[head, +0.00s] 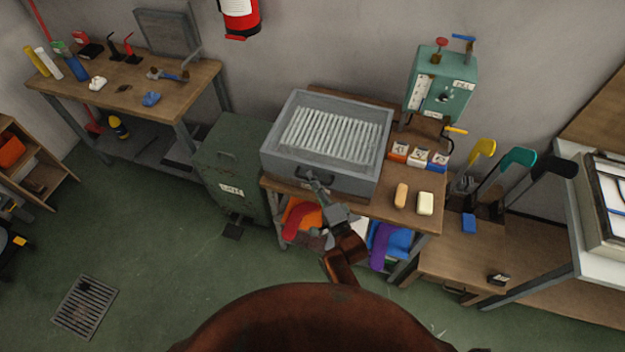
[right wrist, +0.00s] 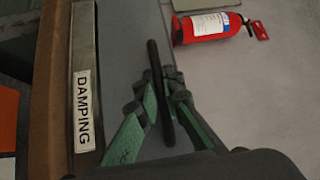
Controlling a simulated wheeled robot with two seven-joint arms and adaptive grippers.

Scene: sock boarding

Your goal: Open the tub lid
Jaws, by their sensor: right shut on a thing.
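The grey tub (head: 268,163) stands on the wooden bench against the back wall. White ribs show inside its grey rim; I cannot tell whether they are part of the lid or of the inside. A dark bar handle (right wrist: 161,95) is on its front side. A strip with a "DAMPING" label (right wrist: 83,108) runs beside it in the right wrist view. My right gripper (head: 316,180) is at the tub's front and shut on the handle. Its green fingers (right wrist: 160,105) lie on both sides of the bar. My left gripper is not in view.
A green cabinet (head: 230,165) stands left of the bench. Small labelled boxes (head: 420,155), an orange bar (head: 401,195) and a pale bar (head: 425,203) lie right of the tub. A teal machine (head: 441,85) stands behind them. A fire extinguisher (head: 241,17) hangs above.

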